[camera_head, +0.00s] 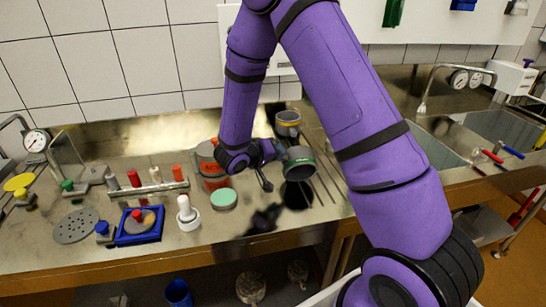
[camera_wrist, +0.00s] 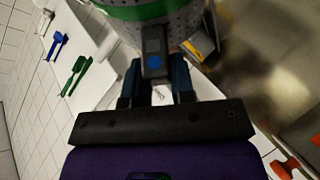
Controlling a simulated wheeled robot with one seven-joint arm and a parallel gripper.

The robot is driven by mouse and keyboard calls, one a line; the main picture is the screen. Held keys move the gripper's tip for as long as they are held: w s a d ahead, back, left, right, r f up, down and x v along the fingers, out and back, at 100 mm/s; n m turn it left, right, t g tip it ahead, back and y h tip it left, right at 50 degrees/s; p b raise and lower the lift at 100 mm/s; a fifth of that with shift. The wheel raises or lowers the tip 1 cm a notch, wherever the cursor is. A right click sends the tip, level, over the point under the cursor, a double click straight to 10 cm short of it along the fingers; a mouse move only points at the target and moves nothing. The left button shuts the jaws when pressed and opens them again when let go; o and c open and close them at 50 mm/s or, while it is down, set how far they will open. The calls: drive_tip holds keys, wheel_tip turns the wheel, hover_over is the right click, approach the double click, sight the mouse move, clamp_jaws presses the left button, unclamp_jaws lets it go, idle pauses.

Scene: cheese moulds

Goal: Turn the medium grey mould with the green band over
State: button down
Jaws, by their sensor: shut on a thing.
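The medium grey mould with the green band (camera_head: 300,168) is held in my gripper (camera_head: 280,152), to the right of the wrist, in the head view. It appears raised above the steel table, with a dark shadow below it. I cannot tell from this view which end faces up. In the wrist view the perforated grey mould (camera_wrist: 190,22) with its green band is at the top, cut off by the frame edge. My gripper (camera_wrist: 156,72) is shut on the mould's side there, at a dark block with a blue dot.
A grey mould with a yellow band (camera_head: 288,124) stands just behind. A red-orange container (camera_head: 210,172), a pale green disc (camera_head: 223,199) and a white plunger-like piece (camera_head: 187,213) stand left. A blue frame (camera_head: 126,238) is farther left. Thin rods (camera_head: 325,165) lie right of the mould.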

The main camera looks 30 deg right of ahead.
drive_tip(key=shift+s+d+r+m, duration=0.15)
drive_tip(key=shift+r+m, duration=0.15)
drive_tip(key=shift+m, duration=0.3)
drive_tip(key=shift+s+d+r+m, duration=0.1)
drive_tip(key=shift+r+m, duration=0.15)
drive_tip(key=shift+m, duration=0.35)
drive_tip(key=m, duration=0.1)
drive_tip(key=s+m, duration=0.1)
drive_tip(key=m, duration=0.1)
drive_tip(key=r+m, duration=0.1)
drive_tip(key=shift+s+d, duration=0.15)
drive_tip(key=shift+d, duration=0.25)
drive_tip(key=m, duration=0.1)
drive_tip(key=s+m, duration=0.1)
drive_tip(key=m, duration=0.2)
drive_tip(key=shift+s+d+m, duration=0.3)
